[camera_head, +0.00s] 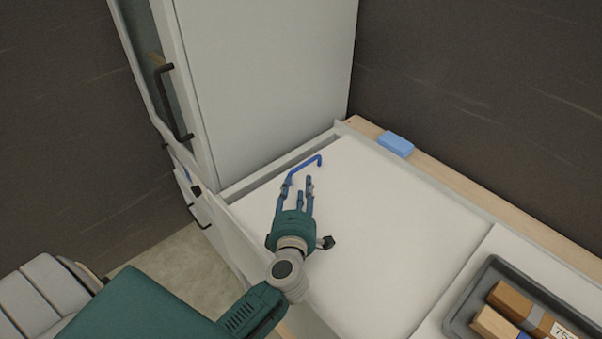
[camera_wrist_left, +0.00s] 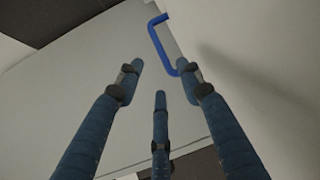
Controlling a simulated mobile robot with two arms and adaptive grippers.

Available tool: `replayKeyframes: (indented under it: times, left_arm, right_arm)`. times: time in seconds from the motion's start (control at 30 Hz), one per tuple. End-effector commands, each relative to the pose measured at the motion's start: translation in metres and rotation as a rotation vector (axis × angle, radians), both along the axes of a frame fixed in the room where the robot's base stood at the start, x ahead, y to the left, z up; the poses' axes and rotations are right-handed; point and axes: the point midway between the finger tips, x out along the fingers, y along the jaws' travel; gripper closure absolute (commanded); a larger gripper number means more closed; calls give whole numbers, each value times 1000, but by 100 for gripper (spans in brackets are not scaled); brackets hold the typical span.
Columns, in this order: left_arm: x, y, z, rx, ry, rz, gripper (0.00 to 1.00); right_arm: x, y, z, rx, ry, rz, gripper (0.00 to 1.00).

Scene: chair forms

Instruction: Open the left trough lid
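The white trough lid (camera_head: 390,215) lies closed and flat, with a thin blue bar handle (camera_head: 306,164) at its far left part. The handle also shows in the left wrist view (camera_wrist_left: 156,42), its lower end close to one fingertip. My left gripper (camera_head: 297,186) is over the lid just short of the handle. Its three fingers are spread and empty, also in the left wrist view (camera_wrist_left: 160,75). Whether a finger touches the handle I cannot tell. My right gripper is not in view.
A tall pale cabinet (camera_head: 265,80) with dark handles stands behind the lid at the left. A blue block (camera_head: 396,144) sits on the wooden ledge (camera_head: 455,185) along the wall. A dark tray (camera_head: 462,314) with boxes is at the lower right.

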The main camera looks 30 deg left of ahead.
Motion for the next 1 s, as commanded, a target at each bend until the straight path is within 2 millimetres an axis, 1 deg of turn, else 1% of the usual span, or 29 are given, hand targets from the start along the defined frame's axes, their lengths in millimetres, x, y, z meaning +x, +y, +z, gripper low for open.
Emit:
replayKeyframes:
  times: [0.17,0.4,0.6,0.77,1.0]
  left_arm:
    - [17,8,0,3,-2,0,63]
    - [58,28,-7,3,-2,0,63]
    - [85,40,-12,2,-1,0,63]
    - [95,45,-14,1,0,0,63]
    - [96,46,-14,0,-1,0,63]
  right_arm:
    - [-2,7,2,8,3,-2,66]
    - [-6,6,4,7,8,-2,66]
    - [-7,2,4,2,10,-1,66]
    - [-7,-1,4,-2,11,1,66]
    - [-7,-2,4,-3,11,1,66]
